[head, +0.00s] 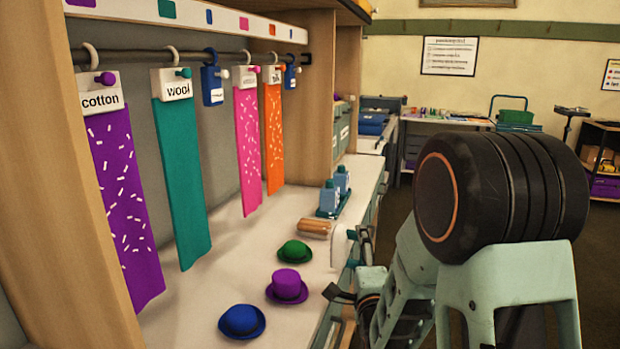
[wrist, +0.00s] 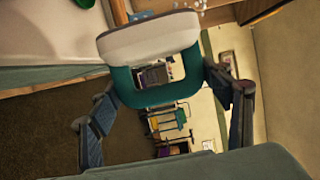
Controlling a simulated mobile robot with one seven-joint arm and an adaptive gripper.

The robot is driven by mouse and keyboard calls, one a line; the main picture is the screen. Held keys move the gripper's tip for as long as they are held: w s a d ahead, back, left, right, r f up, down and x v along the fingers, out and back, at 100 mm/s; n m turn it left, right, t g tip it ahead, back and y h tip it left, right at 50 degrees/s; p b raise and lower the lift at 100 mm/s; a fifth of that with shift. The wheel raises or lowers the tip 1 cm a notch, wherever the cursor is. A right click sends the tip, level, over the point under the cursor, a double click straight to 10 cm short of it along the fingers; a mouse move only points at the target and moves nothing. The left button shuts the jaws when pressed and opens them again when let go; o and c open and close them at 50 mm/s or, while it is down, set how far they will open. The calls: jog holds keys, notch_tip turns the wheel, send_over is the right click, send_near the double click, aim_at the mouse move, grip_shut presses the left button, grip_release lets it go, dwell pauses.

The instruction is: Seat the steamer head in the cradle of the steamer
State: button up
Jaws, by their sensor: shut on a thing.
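The steamer head (wrist: 150,40) has a rounded white end and a teal loop handle with an opening through it. In the wrist view, the fingers of my gripper (wrist: 160,84) close on its two sides. In the head view, the white part of the steamer head (head: 341,248) shows at the counter's right edge, and my gripper (head: 350,268) is partly hidden by my own arm. I cannot make out the steamer or its cradle in either view.
On the white counter (head: 200,265) sit a blue hat (head: 242,322), a purple hat (head: 287,287), a green hat (head: 295,252), a wooden roller (head: 314,228) and blue bottles (head: 330,194). Cloth strips, including a teal one (head: 183,180), hang from a rail (head: 140,57) above.

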notch_tip(320, 180, up, 26)
jog(key=d+p, duration=0.1)
jog(key=p, duration=2.6)
jog(key=shift+s+d, duration=0.2)
jog(key=shift+d, duration=0.2)
jog(key=shift+s, duration=0.15)
